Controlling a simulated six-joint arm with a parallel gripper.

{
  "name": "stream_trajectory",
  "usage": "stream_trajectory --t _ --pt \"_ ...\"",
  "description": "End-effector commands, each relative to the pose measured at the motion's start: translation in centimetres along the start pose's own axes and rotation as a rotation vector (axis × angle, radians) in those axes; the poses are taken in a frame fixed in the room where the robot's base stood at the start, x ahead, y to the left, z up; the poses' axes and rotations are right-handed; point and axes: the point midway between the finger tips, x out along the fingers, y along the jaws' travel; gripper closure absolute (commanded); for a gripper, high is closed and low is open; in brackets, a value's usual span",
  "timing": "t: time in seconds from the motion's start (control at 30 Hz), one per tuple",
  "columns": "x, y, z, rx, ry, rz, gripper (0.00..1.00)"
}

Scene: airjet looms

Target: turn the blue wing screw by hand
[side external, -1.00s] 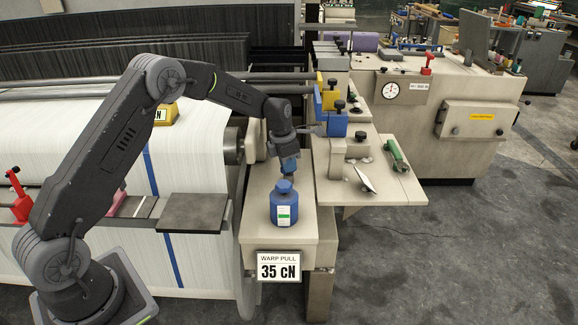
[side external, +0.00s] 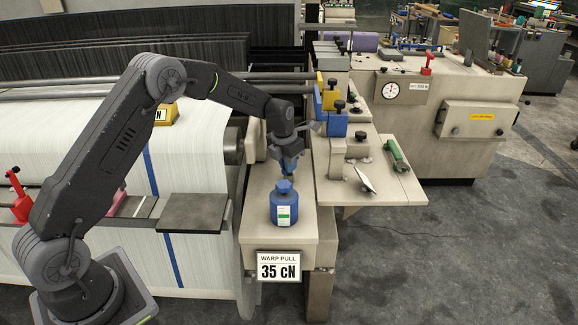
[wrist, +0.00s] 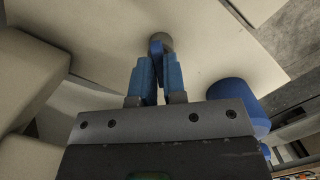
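The blue wing screw (wrist: 157,46) shows in the wrist view, with a grey round base on the pale flat surface. My gripper (wrist: 157,62) has its two blue fingers parted, one on each side of the screw's wing near the fingertips. I cannot tell whether the fingers touch the wing. In the side view my gripper (side external: 288,172) points down above the pale machine top, just behind a blue bottle-shaped object. There the wing screw is too small and covered to make out.
The blue bottle-shaped object (side external: 284,208) stands close in front of my gripper; it also shows at right in the wrist view (wrist: 238,97). Blue and yellow blocks (side external: 330,113) stand behind right. A "35 cN" sign (side external: 279,267) hangs at the front edge.

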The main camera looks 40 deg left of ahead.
Motion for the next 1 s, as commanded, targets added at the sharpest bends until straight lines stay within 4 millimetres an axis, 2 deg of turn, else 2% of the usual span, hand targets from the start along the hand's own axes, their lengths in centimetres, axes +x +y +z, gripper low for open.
stream_trajectory --t 0.03,0.2,0.47,0.8,1.0 --pt "0.0 0.0 0.0 0.001 -0.001 0.000 0.84" --pt "0.0 0.0 0.0 0.002 0.000 0.000 0.68" --pt "-0.1 0.0 0.0 0.002 0.000 0.000 0.68" --pt "-1.9 0.0 0.3 0.002 -0.001 0.000 0.68" --pt "-2.0 0.0 0.3 0.002 0.000 0.000 0.68"
